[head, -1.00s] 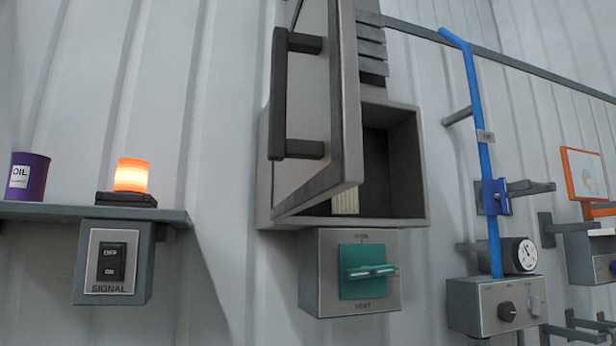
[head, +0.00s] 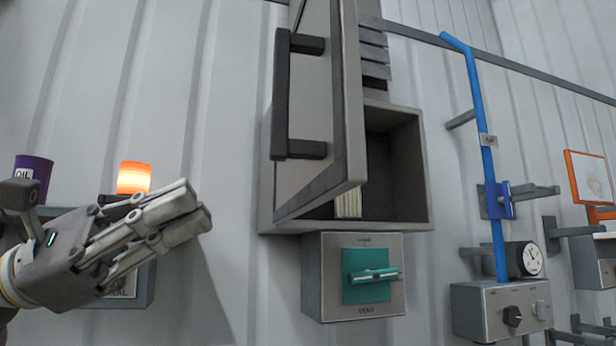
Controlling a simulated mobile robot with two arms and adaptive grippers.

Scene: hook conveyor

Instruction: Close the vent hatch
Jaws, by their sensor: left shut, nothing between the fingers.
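The vent hatch (head: 350,110) stands open, swung out from the grey wall box (head: 405,190) with its dark bar handle (head: 280,95) facing left. The inside of the box shows to the right of the hatch, with a pale ribbed piece low inside. Below the box is the vent control panel with a teal switch (head: 370,276), its lever roughly level. My left gripper (head: 195,210) is shut and empty at the lower left, apart from the hatch and left of the box. My right gripper does not show.
A lit orange signal lamp (head: 134,178) and a purple oil can (head: 34,175) stand on a shelf at left, partly behind my left arm. A blue pipe (head: 485,150) with a gauge (head: 531,258) is at right. Bare wall lies between my gripper and the hatch.

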